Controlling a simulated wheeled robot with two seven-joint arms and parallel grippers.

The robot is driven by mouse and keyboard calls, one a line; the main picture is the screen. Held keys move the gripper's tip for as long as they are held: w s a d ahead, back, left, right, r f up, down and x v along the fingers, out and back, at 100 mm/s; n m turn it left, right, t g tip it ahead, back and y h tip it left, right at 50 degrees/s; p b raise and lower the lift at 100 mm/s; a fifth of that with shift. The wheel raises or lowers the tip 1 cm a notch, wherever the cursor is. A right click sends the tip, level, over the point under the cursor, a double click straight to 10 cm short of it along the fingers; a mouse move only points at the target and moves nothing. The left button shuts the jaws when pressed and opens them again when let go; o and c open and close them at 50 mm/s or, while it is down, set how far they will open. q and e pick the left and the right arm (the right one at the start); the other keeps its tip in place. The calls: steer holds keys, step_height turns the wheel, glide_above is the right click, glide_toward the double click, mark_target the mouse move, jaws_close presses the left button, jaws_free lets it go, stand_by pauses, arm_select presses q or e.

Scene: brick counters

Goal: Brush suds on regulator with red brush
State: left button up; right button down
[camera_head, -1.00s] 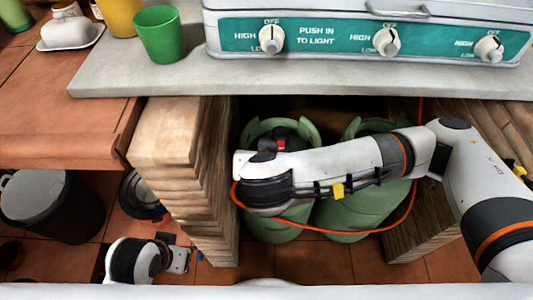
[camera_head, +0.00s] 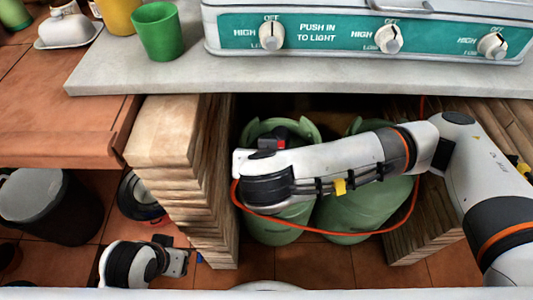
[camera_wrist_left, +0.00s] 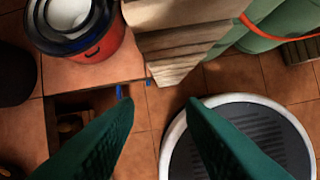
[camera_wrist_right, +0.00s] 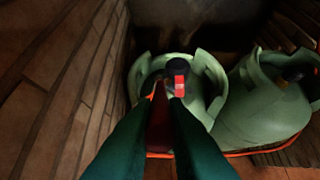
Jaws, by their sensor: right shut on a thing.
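The regulator (camera_wrist_right: 180,72), black with a red part, sits on top of the left green gas cylinder (camera_wrist_right: 213,92) inside its collar. In the head view the regulator (camera_head: 272,143) shows just above my right wrist. My right gripper (camera_wrist_right: 159,103) is shut on the red brush (camera_wrist_right: 158,118), held upright in the picture between the fingers; its tip is close to the regulator, and I cannot tell whether they touch. Suds cannot be made out. In the head view my right fingers are hidden behind the wrist. My left gripper (camera_wrist_left: 160,103) is open and empty above the floor.
A second cylinder (camera_wrist_right: 268,95) stands to the right, with an orange hose (camera_head: 330,232) in front. Brick pillars (camera_head: 185,165) flank the niche under the counter (camera_head: 150,78). A red pot (camera_wrist_left: 98,50) stands near my left gripper. The stove (camera_head: 350,35) is above.

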steer(key=shift+s+b, duration=0.3)
arm_select(q)
steer(key=shift+w+d+t, duration=0.25)
steer(key=shift+w+t, duration=0.35)
steer(key=shift+w, duration=0.4)
steer(key=shift+w, duration=0.1)
steer(key=shift+w+d+r+t+h+b, duration=0.2)
steer(key=shift+w+d+t, duration=0.1)
steer(key=shift+w+t, duration=0.25)
steer(key=shift+w+d+r+t+h+b, duration=0.2)
steer(key=shift+w+d+t, duration=0.15)
steer(key=shift+w, duration=0.4)
arm_select(e)
steer(key=shift+w, duration=0.25)
arm_select(q)
steer(key=shift+w+t, duration=0.1)
steer(key=shift+t, duration=0.3)
